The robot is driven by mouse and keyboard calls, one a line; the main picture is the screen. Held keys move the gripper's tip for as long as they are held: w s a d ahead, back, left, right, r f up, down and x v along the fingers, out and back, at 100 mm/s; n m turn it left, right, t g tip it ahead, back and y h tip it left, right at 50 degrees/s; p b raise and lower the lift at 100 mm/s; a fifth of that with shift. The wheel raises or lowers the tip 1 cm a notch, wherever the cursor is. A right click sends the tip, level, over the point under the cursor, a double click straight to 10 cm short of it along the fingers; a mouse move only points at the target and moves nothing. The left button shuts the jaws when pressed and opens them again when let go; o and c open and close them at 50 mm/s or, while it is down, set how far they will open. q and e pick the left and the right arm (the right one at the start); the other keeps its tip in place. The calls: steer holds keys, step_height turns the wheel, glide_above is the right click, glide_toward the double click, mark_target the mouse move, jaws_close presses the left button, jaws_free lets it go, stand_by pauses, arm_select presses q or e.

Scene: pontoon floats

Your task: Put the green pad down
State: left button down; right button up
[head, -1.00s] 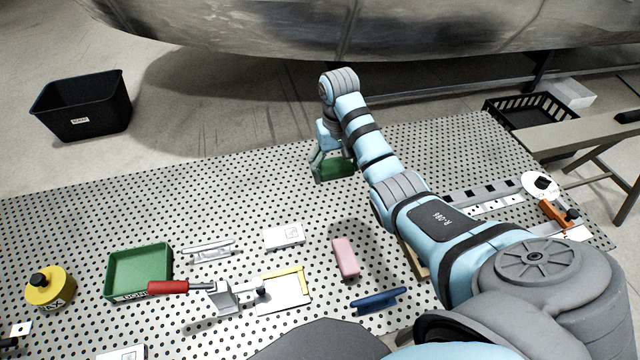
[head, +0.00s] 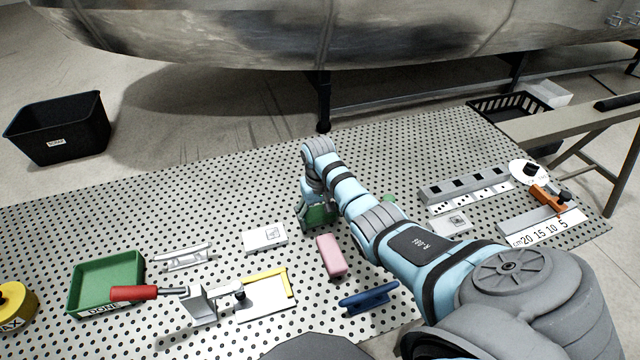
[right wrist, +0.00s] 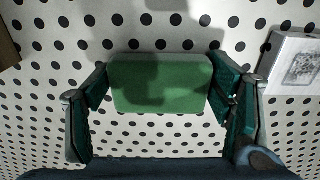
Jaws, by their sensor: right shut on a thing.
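The green pad (right wrist: 160,83) is a block held between the two fingers of my right gripper (right wrist: 160,98) in the right wrist view. In the head view, my right gripper (head: 316,208) points down over the perforated table, with the pad (head: 319,215) showing green between its fingers. It is beyond the pink block and right of a white card. I cannot tell whether the pad touches the tabletop. My left gripper is not in view.
The pink block (head: 330,257), white card (head: 264,237) and blue handle (head: 368,297) lie nearby. A green tray (head: 138,268), red-handled clamp (head: 150,293) and yellow-edged plate (head: 290,284) are left. A small green patch (head: 388,198) shows beside my arm. The far left tabletop is clear.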

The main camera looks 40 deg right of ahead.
mark_target(319, 215)
steer(key=o, duration=1.3)
steer(key=shift+w+f, duration=0.1)
steer(key=shift+f, duration=0.1)
step_height(319, 215, up, 12)
steer(key=p, duration=0.3)
steer(key=shift+a+r, duration=0.15)
steer(key=shift+r, duration=0.1)
steer(key=shift+f, duration=0.1)
